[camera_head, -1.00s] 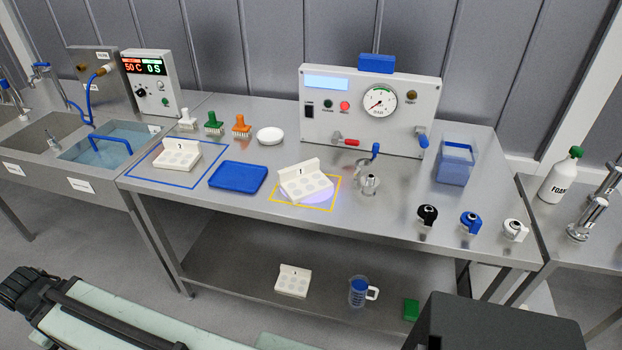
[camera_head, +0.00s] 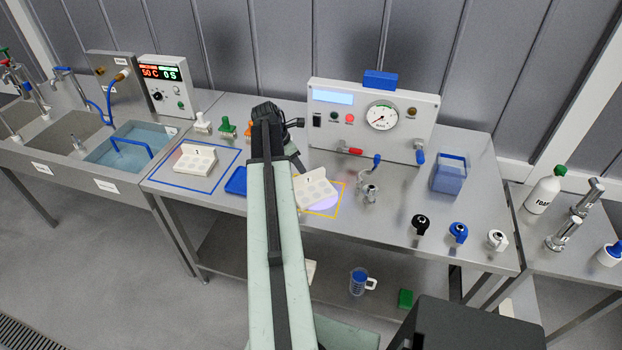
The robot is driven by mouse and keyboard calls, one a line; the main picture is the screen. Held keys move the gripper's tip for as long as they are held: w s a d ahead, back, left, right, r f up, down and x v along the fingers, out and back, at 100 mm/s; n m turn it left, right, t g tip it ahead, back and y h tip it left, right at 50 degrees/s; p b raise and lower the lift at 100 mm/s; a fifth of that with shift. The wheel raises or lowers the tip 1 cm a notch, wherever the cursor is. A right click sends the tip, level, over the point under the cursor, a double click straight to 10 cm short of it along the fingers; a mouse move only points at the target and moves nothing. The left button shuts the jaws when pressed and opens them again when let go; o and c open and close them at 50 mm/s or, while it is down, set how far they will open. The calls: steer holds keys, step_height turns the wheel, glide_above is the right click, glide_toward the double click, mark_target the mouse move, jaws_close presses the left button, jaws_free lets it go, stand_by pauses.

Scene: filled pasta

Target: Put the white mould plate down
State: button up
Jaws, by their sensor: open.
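A white mould plate (camera_head: 316,191) with round hollows and an upright numbered back edge sits at the yellow-outlined square (camera_head: 324,214) on the steel bench. It looks slightly askew to the outline, and a pale violet glow shows beside it. My gripper (camera_head: 297,160) is at the plate's upper left edge, its jaws open. My arm hides much of the gripper, so I cannot tell whether it touches the plate. A second white mould plate (camera_head: 195,164) lies inside the blue-outlined square (camera_head: 160,184). Another white plate (camera_head: 311,271) on the lower shelf is mostly hidden behind my arm.
My arm partly covers a blue tray (camera_head: 236,183) and an orange-handled tool (camera_head: 249,129). A gauge panel (camera_head: 340,121) stands behind the plate, with a metal fitting (camera_head: 369,190) close on its right. Black, blue and white knobs stand at the bench's right front.

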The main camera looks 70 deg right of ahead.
mark_target(306, 175)
steer(key=shift+b+x, duration=1.45)
steer(key=shift+x, duration=0.05)
steer(key=b+x, duration=0.4)
steer(key=x, duration=0.1)
steer(key=shift+s+b, duration=0.35)
steer(key=shift+r, duration=0.15)
jaws_close()
